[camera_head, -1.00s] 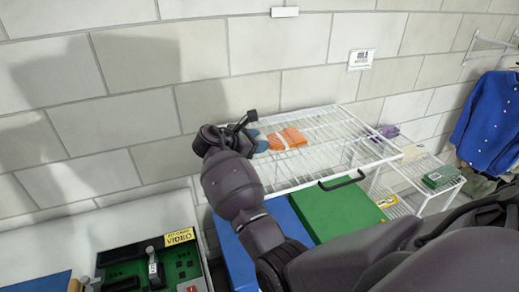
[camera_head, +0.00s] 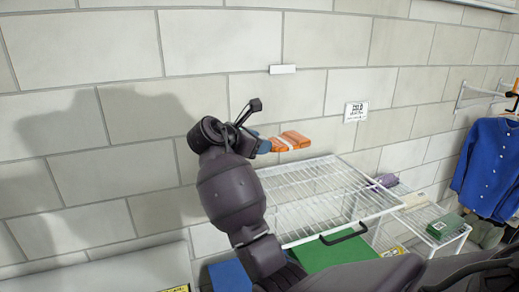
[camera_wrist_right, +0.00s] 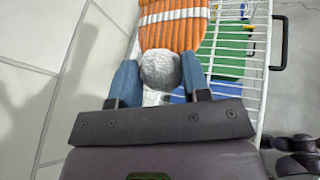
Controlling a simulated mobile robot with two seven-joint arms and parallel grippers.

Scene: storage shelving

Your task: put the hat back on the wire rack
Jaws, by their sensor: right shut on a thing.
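The hat (camera_head: 291,141) is orange knit with a white stripe and a grey pompom. In the head view it is held in the air, in front of the wall and above the back of the white wire rack (camera_head: 318,185). My right gripper (camera_head: 265,146) is shut on the hat at its pompom end. In the right wrist view the blue fingers (camera_wrist_right: 160,82) flank the grey pompom, and the orange hat (camera_wrist_right: 172,30) extends away from them. The rack's wires (camera_wrist_right: 258,60) run to the right of the hat. The rack's top looks empty. My left gripper is not in view.
A green box (camera_head: 335,252) and a blue one (camera_head: 230,277) sit below the rack. A blue shirt (camera_head: 488,160) hangs at the far right. The wall stands close behind.

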